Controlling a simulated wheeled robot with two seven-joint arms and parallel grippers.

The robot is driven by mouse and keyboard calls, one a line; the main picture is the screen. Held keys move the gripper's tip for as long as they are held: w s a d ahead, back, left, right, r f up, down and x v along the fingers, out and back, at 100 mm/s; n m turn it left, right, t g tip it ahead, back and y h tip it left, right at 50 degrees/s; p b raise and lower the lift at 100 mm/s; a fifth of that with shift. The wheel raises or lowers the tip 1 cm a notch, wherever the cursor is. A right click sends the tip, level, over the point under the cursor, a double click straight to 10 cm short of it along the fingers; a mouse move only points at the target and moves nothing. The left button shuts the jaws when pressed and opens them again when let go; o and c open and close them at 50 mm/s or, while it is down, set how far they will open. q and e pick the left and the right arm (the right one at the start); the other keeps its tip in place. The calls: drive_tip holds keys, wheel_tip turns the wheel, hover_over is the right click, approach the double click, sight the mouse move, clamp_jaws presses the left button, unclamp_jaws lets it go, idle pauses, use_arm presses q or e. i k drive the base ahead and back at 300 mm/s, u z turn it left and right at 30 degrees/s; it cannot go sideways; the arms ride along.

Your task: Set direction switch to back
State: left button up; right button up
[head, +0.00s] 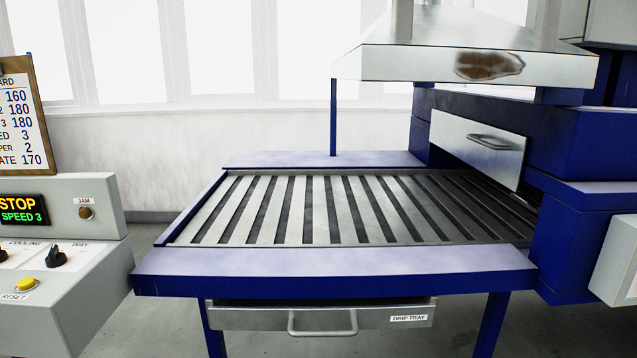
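The direction switch is not visible in the head view. Part of a grey control panel (97,287) shows at the left edge. It carries a black knob (56,256) under a label that seems to read TRAY, a second black knob cut off at the edge under COOLING, and a yellow RESET button (25,285). A lit display (20,210) reads STOP and SPEED 3. Neither of my grippers is in view.
A blue-framed table with a slatted bed (310,208) fills the middle. A drip tray drawer (260,315) with a handle sits below it. A metal hood (470,62) hangs above right, over a drawer front (480,147). A settings board (22,118) stands on the panel.

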sight(54, 259)
drive_tip(key=u, duration=0.75)
drive_tip(key=i, duration=0.4)
drive_tip(key=u, duration=0.65)
